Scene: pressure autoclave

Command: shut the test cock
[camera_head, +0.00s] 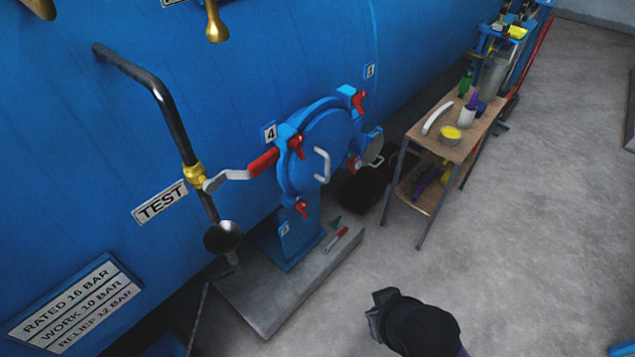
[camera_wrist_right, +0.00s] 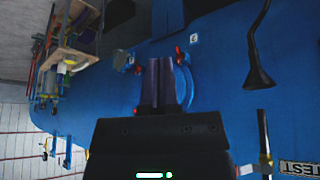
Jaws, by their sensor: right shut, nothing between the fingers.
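The test cock (camera_head: 194,176) is a brass valve on a dark pipe beside the TEST label (camera_head: 160,202). Its grey lever (camera_head: 230,175) with a red grip (camera_head: 263,161) points right, appearing across the pipe. The pipe ends over a dark funnel (camera_head: 222,237). My right gripper (camera_head: 378,305) is over the floor at the lower middle, well right of and below the lever, touching nothing. In the right wrist view its fingers (camera_wrist_right: 163,82) are together and empty. My left gripper is not in view.
A round blue door (camera_head: 325,150) with red clamps stands just right of the lever. A grey plinth (camera_head: 270,300) with a red-handled tool lies below it. A wooden cart (camera_head: 440,135) with small items stands at the right. The floor around my right gripper is clear.

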